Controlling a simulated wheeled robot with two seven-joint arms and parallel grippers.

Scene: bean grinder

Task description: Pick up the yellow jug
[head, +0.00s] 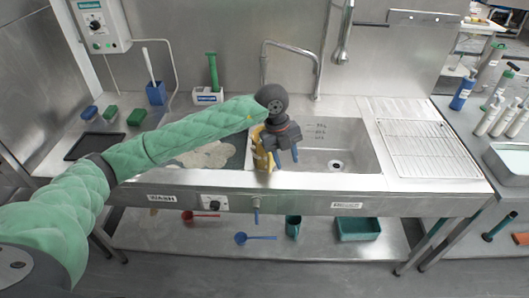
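The yellow jug (261,156) stands upright at the left edge of the right sink basin, near the front. My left gripper (286,157) points down just to the right of the jug and hides part of it. Its two blue fingertips show apart, with grey basin between them. Whether a finger touches the jug is hard to tell. My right gripper is not in view.
The left basin (208,156) holds a whitish heap. A tap (318,75) arches behind the basins. A wire rack (428,149) lies on the right drainboard. Bottles (463,90) stand on the right counter. A blue holder with a brush (156,95) is at the back left.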

